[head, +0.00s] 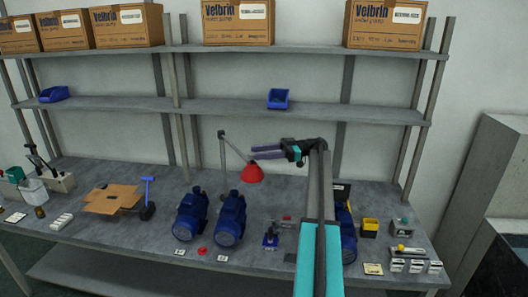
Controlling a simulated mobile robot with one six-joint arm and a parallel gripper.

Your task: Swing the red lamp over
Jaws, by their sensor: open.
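The red lamp (252,173) hangs from a thin grey jointed arm (223,160) that rises from the back of the workbench. Its shade points down above the bench, just behind and right of two blue pumps. My gripper (252,153) is open and points left, its two dark fingers just above the lamp shade in the picture. Whether the fingers touch the lamp or its arm cannot be told from this one view. My teal and grey arm reaches up from the front and hides part of the bench right of the lamp.
Two blue pumps (191,213) (231,218) stand in front of the lamp. A third blue pump (348,238) is partly behind my arm. An overhead shelf (330,109) holds a blue bin (278,99). Cardboard (112,199) lies at left; the bench's back middle is clear.

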